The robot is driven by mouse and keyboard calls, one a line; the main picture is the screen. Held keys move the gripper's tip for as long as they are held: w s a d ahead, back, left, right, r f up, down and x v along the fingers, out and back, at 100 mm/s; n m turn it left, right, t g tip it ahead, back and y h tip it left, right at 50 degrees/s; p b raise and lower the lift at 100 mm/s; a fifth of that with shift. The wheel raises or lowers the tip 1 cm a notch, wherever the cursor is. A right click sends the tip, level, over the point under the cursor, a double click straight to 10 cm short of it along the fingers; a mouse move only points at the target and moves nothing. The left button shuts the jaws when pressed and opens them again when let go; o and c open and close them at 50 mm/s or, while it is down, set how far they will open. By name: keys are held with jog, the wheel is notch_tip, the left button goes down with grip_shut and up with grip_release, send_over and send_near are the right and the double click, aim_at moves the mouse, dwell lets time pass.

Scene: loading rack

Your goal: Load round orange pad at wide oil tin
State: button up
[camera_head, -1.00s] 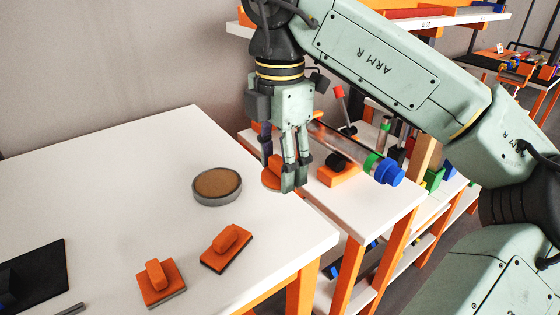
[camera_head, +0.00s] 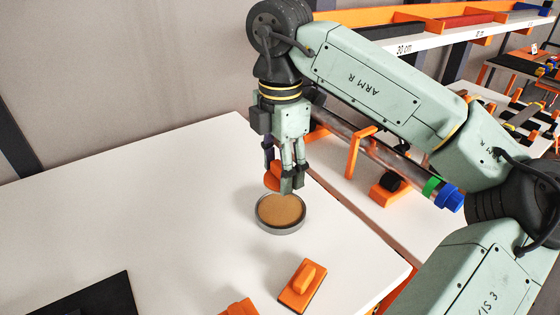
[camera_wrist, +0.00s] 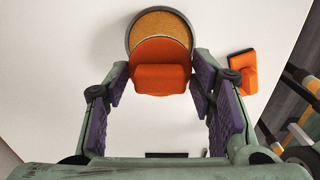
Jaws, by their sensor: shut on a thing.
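The wide oil tin (camera_head: 281,226) is a low round grey tin with a brown-orange surface inside, standing on the white table. My gripper (camera_head: 286,182) is shut on the round orange pad (camera_head: 271,177) by its raised grip. The pad hangs over the far side of the tin in the head view. In the wrist view the pad (camera_wrist: 160,68) sits between my fingers and covers part of the tin (camera_wrist: 160,22). The pad's underside is hidden, and I cannot tell whether it touches the tin.
An orange block-shaped pad (camera_head: 301,284) lies on the white table (camera_head: 150,220), with another (camera_head: 238,307) at the lower picture edge. A black mat (camera_head: 85,298) lies at the lower left. A second table with a blue-capped tube (camera_head: 447,196) stands to the right. The table's left side is clear.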

aim_at(281, 209)
jog(key=shift+f+b, duration=1.85)
jog(key=shift+f, duration=1.15)
jog(key=shift+f+b, duration=0.6)
jog(key=shift+b, duration=0.15)
dwell(0.3)
jog(key=shift+r+p, duration=2.1)
jog(key=shift+r, duration=1.45)
